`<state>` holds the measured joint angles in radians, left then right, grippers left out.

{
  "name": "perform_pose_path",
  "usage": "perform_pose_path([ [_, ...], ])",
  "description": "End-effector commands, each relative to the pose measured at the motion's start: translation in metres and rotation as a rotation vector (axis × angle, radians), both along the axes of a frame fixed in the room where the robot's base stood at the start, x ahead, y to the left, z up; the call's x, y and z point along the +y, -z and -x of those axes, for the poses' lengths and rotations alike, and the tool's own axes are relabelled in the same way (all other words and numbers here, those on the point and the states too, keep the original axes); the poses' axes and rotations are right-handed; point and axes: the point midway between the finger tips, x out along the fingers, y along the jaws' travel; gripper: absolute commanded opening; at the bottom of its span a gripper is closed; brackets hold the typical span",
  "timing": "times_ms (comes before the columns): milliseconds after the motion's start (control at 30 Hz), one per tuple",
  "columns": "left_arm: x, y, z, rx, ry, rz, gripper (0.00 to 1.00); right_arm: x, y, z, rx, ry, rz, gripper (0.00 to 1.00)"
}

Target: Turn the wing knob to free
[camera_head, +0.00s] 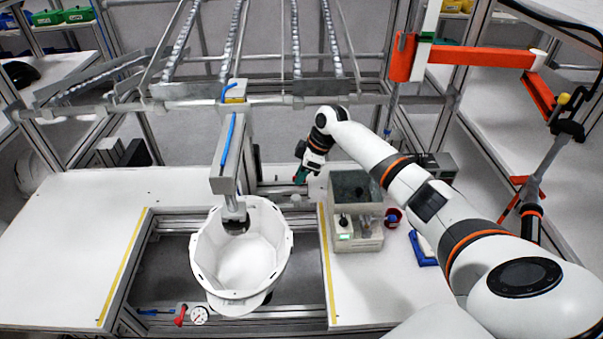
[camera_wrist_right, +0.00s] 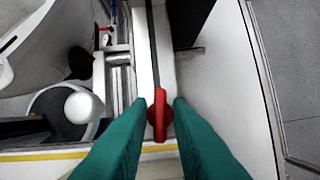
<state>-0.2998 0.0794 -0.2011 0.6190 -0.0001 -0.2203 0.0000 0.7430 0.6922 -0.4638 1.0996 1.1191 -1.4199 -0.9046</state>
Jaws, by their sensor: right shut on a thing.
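The red wing knob (camera_wrist_right: 159,116) sits on a light metal rail with a dark slot in the right wrist view. Its wing runs up and down the picture, in line with the slot. My right gripper (camera_wrist_right: 159,108) has its green fingers on either side of the knob and is shut on it. In the head view my right gripper (camera_head: 301,176) is at the back edge of the worktable, left of the grey-green box; the knob cannot be made out there. My left gripper is not in view.
A white helmet shell (camera_head: 215,275) sits open side up in the fixture, under a vertical press arm (camera_head: 226,165). The left tabletop (camera_head: 75,230) is clear.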

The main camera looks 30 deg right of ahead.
Motion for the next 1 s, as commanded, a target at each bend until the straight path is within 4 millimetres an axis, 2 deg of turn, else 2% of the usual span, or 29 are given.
perform_pose_path([
  [200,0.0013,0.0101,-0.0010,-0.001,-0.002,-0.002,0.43,-0.0003,0.0012,-0.0016,-0.002,-0.098,0.000,0.00],
  [533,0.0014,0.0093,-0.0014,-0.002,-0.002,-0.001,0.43,0.0000,-0.0012,-0.0014,-0.002,-0.124,-0.002,0.00],
  [567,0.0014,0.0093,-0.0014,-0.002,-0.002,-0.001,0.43,0.0000,-0.0012,-0.0014,-0.002,-0.124,-0.002,0.23],
  [667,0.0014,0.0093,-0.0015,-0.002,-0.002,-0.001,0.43,-0.0001,-0.0011,-0.0013,-0.002,-0.124,-0.002,0.39],
  [1000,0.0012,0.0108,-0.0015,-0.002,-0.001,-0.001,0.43,-0.0019,-0.0035,-0.0006,-0.002,-0.123,-0.001,0.39],
])
